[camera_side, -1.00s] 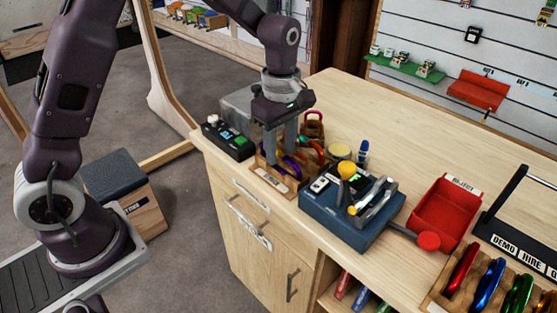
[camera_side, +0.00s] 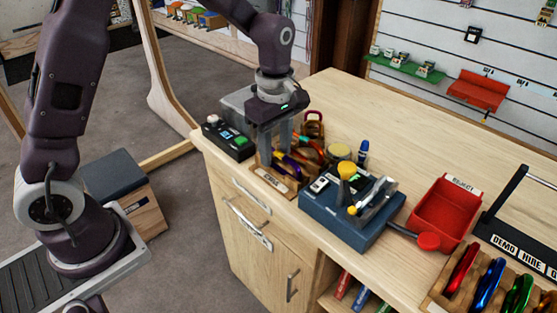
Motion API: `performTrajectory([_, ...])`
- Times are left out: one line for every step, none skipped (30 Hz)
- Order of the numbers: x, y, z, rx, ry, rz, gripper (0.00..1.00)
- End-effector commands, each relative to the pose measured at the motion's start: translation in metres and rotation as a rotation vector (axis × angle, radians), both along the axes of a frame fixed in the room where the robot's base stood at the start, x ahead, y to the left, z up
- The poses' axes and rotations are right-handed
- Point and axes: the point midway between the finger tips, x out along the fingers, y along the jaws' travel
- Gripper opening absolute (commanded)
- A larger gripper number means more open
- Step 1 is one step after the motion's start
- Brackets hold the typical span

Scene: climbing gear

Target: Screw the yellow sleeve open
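My gripper (camera_side: 276,154) points down over a wooden rack (camera_side: 268,179) at the near left of the bench. Its two fingers are apart and reach down among the rack's carabiners. A purple carabiner (camera_side: 292,167) sits in the rack by the fingertips, with a small yellow-orange part (camera_side: 279,155) at the fingers; I cannot tell whether this is the yellow sleeve. I see no clear grip on anything. A blue fixture (camera_side: 335,223) to the right holds a silver metal piece (camera_side: 377,199) with a small yellow part (camera_side: 353,210) at its lower end, and a yellow knob (camera_side: 346,171).
A black box with a green button (camera_side: 241,141) stands left of the rack. A red tray (camera_side: 446,209) lies right of the fixture. A wooden rack of coloured carabiners (camera_side: 488,285) is at the front right. The back of the bench is clear.

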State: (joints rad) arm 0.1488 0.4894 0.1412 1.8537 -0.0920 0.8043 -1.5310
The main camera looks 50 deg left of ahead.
Motion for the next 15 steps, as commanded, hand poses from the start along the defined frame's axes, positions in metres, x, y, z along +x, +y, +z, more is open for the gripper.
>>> performTrajectory([-0.001, 0.000, 0.000, 0.000, 0.000, 0.000, 0.40])
performTrajectory([-0.002, 0.000, 0.000, 0.000, 0.000, 0.000, 0.40])
performTrajectory([-0.002, 0.000, 0.000, 0.000, 0.000, 0.000, 0.40])
performTrajectory([-0.002, 0.000, 0.000, 0.000, 0.001, 0.000, 0.40])
performTrajectory([-0.002, 0.000, 0.000, 0.000, 0.001, 0.000, 0.40])
performTrajectory([-0.002, 0.000, -0.001, 0.000, 0.001, 0.000, 0.40])
performTrajectory([-0.002, 0.000, -0.001, 0.000, 0.001, 0.000, 0.40])
performTrajectory([-0.002, 0.000, -0.002, 0.000, 0.002, 0.000, 0.40])
performTrajectory([-0.002, 0.000, -0.003, 0.000, 0.002, 0.000, 0.40])
performTrajectory([-0.002, 0.000, -0.004, 0.000, 0.002, 0.000, 0.40])
performTrajectory([-0.002, 0.000, -0.005, 0.000, 0.002, 0.000, 0.40])
performTrajectory([-0.002, 0.000, -0.006, 0.000, 0.002, 0.000, 0.40])
performTrajectory([-0.002, 0.000, -0.008, 0.000, 0.003, 0.000, 0.40])
performTrajectory([-0.002, 0.000, -0.009, 0.000, 0.003, 0.000, 0.40])
performTrajectory([-0.002, 0.000, -0.010, 0.000, 0.004, 0.000, 0.40])
